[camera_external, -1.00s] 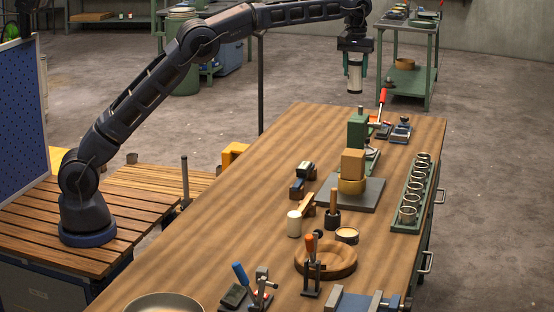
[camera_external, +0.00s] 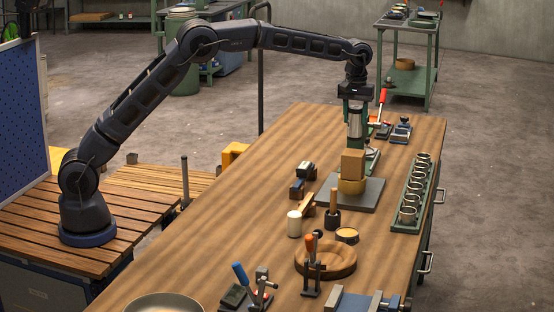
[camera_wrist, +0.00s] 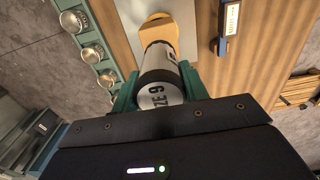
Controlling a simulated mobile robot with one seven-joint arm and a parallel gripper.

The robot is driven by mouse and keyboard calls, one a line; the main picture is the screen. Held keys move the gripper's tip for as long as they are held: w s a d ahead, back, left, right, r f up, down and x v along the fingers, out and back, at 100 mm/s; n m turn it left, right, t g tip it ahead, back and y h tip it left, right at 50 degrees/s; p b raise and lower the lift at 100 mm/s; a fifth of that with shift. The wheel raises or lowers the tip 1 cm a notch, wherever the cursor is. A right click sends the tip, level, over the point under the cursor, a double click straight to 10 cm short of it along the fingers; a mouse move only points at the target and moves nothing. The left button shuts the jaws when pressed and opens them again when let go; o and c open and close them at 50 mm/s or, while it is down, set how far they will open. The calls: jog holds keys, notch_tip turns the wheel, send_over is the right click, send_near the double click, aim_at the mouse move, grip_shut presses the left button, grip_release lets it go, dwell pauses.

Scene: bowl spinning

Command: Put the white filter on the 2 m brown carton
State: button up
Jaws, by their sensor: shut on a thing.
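My gripper (camera_external: 355,112) is shut on a white cylinder with dark and silver bands (camera_external: 355,127), which looks like the white filter. In the wrist view it sits between my green fingers (camera_wrist: 158,80), its near white end (camera_wrist: 160,95) printed with dark lettering that includes a 9. A brown box-shaped carton (camera_external: 352,163) stands on a round yellow-brown piece (camera_external: 351,187) on a grey plate (camera_external: 368,199). The cylinder hangs upright above and slightly behind the carton in the external view; a small gap seems to show. In the wrist view the cylinder partly hides the carton (camera_wrist: 160,28).
A green rack with several metal cups (camera_external: 410,200) stands right of the plate. A white cylinder (camera_external: 294,224), a wooden ring (camera_external: 340,262) and hand tools stand nearer.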

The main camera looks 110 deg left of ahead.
aim_at(355, 128)
jog(key=shift+f, duration=2.15)
jog(key=shift+f, duration=0.1)
jog(key=o, duration=1)
